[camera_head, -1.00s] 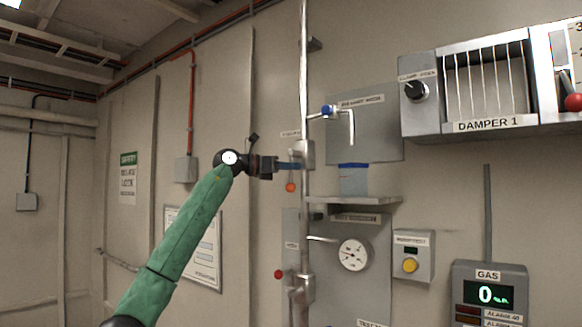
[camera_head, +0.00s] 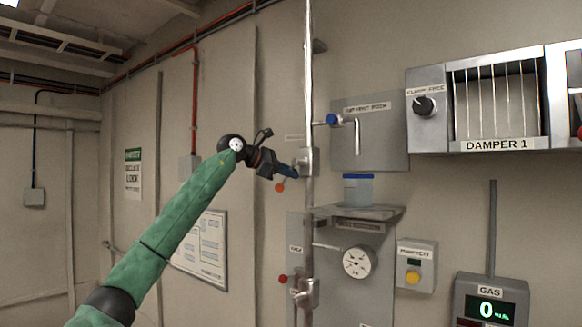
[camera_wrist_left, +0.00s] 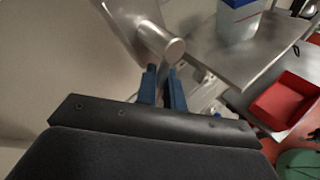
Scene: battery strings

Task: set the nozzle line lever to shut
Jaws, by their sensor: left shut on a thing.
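A valve body (camera_head: 308,161) sits on the vertical metal pipe (camera_head: 308,85). An orange ball (camera_head: 280,187) shows just left of the pipe, below my left gripper. My left gripper (camera_head: 298,173) reaches in from the left, slanting down to the right, with its fingers at the valve. In the left wrist view its blue fingers (camera_wrist_left: 162,74) are close together at a metal cylindrical part (camera_wrist_left: 160,42). It is shut on what I take to be the lever; the grip itself is largely hidden. The label beside the valve is not readable. My right gripper is not in view.
A blue-knobbed tap (camera_head: 332,119) and a shelf (camera_head: 385,213) with a blue-lidded tub (camera_head: 358,189) are right of the pipe. A gauge (camera_head: 356,262) and a red ball (camera_head: 283,279) are lower.

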